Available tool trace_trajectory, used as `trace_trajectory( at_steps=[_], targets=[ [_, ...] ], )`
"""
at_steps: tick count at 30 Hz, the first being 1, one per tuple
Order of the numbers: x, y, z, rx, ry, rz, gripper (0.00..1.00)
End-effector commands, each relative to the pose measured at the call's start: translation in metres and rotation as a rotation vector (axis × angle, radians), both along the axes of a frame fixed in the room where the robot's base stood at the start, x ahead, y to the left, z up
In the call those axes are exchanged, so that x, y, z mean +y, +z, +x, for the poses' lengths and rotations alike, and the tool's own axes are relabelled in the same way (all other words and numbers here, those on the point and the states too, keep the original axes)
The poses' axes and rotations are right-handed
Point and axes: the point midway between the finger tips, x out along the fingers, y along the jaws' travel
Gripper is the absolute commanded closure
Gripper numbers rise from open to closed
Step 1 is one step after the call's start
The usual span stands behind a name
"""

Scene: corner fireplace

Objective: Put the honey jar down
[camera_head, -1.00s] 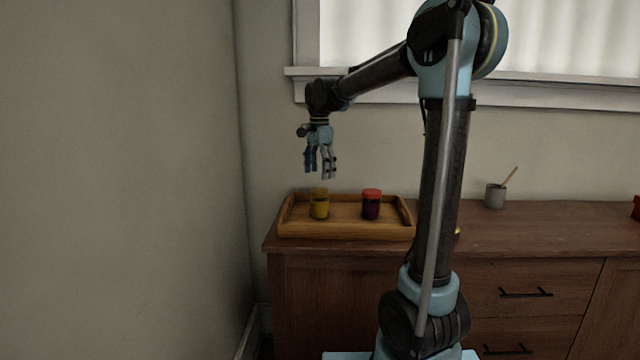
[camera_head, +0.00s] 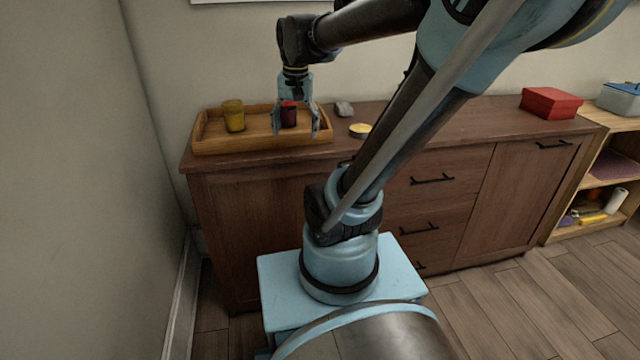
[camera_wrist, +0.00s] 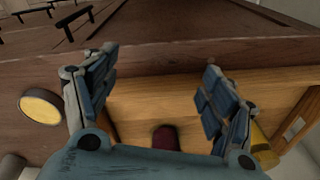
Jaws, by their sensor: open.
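The honey jar, an amber-yellow jar (camera_head: 233,116), stands upright on the left part of a wooden tray (camera_head: 215,147) on the cabinet top. A dark red jar (camera_head: 288,117) stands on the tray to its right. My gripper (camera_head: 296,130) points down over the tray's right part, with its open fingers to either side of the red jar in the head view. In the wrist view my open gripper (camera_wrist: 160,62) shows the red lid (camera_wrist: 165,137) low between the fingers, partly hidden by the palm. The honey jar (camera_wrist: 262,148) shows behind the right finger.
A shallow round tin with a yellow top (camera_head: 360,130) and a small grey object (camera_head: 344,108) sit right of the tray. A red box (camera_head: 551,103) stands farther right on the cabinet (camera_head: 470,125). A wall closes off the left side.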

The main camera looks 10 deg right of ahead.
Motion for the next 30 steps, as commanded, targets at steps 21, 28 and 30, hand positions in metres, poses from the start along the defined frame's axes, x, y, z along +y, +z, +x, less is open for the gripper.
trace_trajectory(
  at_steps=[21,28,30],
  targets=[
    [-0.045,-0.125,-0.113,-0.077,0.357,-0.076,0.23],
    [-0.045,-0.125,-0.113,-0.077,0.358,-0.076,0.23],
    [-0.045,-0.125,-0.113,-0.077,0.358,-0.076,0.23]
  ],
)
